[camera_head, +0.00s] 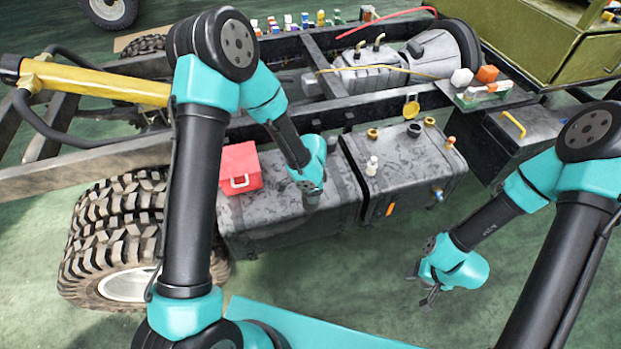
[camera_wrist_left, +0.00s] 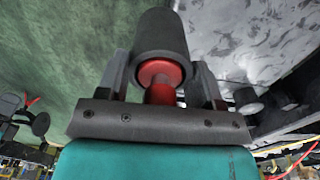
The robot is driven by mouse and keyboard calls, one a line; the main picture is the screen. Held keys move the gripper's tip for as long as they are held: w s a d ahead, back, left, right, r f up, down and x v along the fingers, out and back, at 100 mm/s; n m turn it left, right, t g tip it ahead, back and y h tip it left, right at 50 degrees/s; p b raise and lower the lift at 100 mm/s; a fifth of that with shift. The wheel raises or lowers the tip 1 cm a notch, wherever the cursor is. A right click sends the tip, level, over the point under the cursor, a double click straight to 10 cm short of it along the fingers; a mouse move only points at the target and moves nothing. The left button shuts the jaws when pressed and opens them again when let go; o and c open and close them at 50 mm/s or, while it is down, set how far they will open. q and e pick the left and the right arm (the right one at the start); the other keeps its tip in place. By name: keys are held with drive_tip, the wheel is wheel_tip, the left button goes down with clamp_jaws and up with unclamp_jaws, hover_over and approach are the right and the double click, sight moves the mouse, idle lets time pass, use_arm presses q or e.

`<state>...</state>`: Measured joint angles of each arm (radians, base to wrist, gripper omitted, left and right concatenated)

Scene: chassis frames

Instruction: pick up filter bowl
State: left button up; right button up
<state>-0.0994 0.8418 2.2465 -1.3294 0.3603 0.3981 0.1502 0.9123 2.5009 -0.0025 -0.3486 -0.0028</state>
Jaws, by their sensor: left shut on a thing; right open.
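My left gripper (camera_wrist_left: 160,88) is shut on a dark grey cylinder with a red collar and stem, which I take to be the filter bowl (camera_wrist_left: 160,45). In the head view my left wrist hangs over the front of the left grey tank (camera_head: 275,215), and its fingers and the held thing are hidden behind it. In the left wrist view the cylinder sits between the two fingers and sticks out past them.
A red box (camera_head: 240,167) with a white handle stands on the left tank. A second tank (camera_head: 405,165) carries a small white bottle (camera_head: 372,166) and brass caps. A large tyre (camera_head: 115,235) is at left. Small bottles and cans line the far frame rail. The floor in front is clear.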

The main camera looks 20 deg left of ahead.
use_arm(q)
drive_tip(key=shift+s+d+r, duration=0.1)
drive_tip(key=shift+s+d, duration=0.1)
drive_tip(key=shift+s, duration=0.45)
drive_tip(key=shift+s+d+r, duration=0.1)
drive_tip(key=shift+s+d, duration=0.05)
drive_tip(key=shift+s, duration=0.5)
drive_tip(key=shift+s+d, duration=0.2)
drive_tip(key=shift+s, duration=0.45)
